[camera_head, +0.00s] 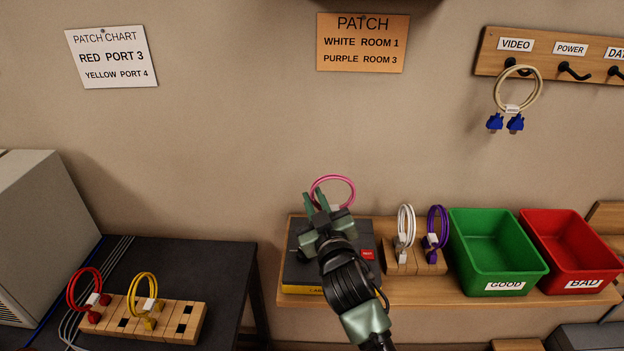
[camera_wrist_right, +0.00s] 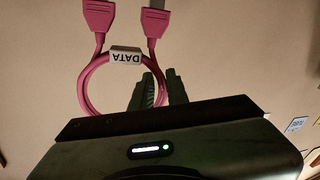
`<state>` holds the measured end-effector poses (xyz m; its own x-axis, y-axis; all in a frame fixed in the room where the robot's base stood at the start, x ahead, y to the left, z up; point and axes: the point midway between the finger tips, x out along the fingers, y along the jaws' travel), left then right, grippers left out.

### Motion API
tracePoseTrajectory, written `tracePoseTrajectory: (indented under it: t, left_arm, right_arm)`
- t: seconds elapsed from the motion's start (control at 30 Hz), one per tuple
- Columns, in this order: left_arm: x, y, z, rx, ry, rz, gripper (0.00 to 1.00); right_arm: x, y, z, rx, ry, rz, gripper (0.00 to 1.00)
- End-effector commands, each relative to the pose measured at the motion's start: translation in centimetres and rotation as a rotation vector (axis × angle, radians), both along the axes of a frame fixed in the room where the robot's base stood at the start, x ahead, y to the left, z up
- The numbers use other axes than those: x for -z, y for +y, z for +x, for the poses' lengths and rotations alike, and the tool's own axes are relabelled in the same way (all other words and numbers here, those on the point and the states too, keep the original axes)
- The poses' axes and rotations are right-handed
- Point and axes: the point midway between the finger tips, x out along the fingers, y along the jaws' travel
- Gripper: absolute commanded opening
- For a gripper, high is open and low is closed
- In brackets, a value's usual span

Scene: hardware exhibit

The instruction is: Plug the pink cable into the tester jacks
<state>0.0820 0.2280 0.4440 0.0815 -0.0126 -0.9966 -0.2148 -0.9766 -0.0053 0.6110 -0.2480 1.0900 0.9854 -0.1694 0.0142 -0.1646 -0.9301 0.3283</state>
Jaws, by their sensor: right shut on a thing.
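The pink cable (camera_head: 335,177) is a coiled loop held up above the shelf in the head view. In the right wrist view the pink cable (camera_wrist_right: 82,90) has a white DATA tag (camera_wrist_right: 125,56) and two pink plugs, one of them (camera_wrist_right: 98,17) at the upper left. My right gripper (camera_head: 318,202) is shut on the cable; its fingers (camera_wrist_right: 160,90) meet the loop's side in the wrist view. A dark box with a yellow front edge, apparently the tester (camera_head: 302,270), lies below the gripper. My arm hides much of it, and I cannot make out its jacks. My left gripper is out of view.
A wooden block (camera_head: 400,268) with white and purple cables stands right of the tester. Beyond it are a green GOOD bin (camera_head: 490,268) and a red BAD bin (camera_head: 565,262). Another block (camera_head: 190,318) with red and yellow cables sits on the dark table at left.

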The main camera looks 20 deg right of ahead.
Motion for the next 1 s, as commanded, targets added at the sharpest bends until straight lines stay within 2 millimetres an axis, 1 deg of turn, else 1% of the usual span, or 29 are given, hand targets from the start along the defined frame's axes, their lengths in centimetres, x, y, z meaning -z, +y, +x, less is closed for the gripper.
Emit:
tracePoseTrajectory:
  t: [0.03,0.1,0.2,0.27,0.37,0.57,1.0]
  left_arm:
    - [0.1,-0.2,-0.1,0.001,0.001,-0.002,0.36]
    - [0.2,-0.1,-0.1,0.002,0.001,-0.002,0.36]
    - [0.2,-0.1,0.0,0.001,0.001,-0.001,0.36]
    - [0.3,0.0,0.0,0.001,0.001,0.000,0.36]
    - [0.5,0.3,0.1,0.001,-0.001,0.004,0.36]
    - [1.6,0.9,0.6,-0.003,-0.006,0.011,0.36]
    - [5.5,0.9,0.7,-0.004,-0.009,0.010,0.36]
  right_arm:
    - [-0.8,-0.6,1.5,0.017,-0.007,-0.002,0.00]
    - [-1.3,-1.3,2.9,0.035,-0.004,-0.003,0.00]
    - [-2.0,-2.0,4.2,0.052,-0.004,-0.002,0.00]
    - [-2.1,-2.2,4.6,0.058,-0.003,-0.002,0.00]
    - [-2.0,-2.3,4.8,0.062,-0.001,-0.001,0.00]
    - [-0.8,-2.3,4.8,0.061,-0.002,-0.002,0.00]
    - [3.3,-2.2,4.7,0.059,-0.002,-0.002,0.00]
